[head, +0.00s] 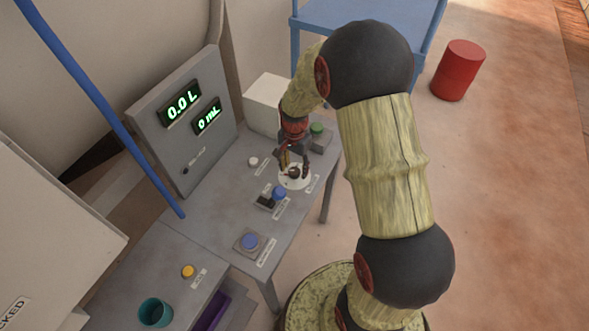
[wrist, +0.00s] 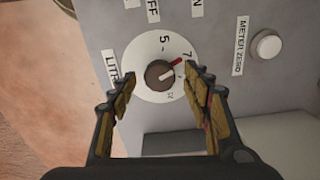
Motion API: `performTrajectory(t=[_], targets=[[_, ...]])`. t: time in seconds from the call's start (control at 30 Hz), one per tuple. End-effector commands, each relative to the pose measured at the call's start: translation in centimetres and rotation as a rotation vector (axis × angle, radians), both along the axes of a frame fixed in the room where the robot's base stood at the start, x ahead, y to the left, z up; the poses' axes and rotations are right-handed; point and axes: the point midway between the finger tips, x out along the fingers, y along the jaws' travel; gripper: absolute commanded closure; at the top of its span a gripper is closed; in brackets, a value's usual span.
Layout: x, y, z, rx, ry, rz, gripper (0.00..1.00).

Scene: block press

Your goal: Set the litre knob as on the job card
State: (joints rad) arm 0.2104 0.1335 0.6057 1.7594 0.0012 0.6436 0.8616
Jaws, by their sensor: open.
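A 5 and a 7 are readable, and a red mark sits by the 7. The dial (head: 284,181) also shows in the head view. My gripper (head: 293,165) is open above it, with one finger on each side of the knob in the wrist view. Contact cannot be told. I see no job card.
A grey panel (head: 151,120) shows 0.0 L and 0 mL in green. A white meter zero button (wrist: 267,45) is beside the dial. Blue buttons (head: 250,241), a green button (head: 317,129) and a white box (head: 264,103) are on the bench. A teal cup (head: 155,312) stands at the front left.

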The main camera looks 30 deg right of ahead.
Motion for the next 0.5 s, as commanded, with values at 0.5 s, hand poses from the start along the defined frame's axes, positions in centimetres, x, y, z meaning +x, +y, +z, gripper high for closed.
performTrajectory(t=[0.5], targets=[[0.01, 0.01, -0.62, 0.000, -0.001, 0.001, 0.59]])
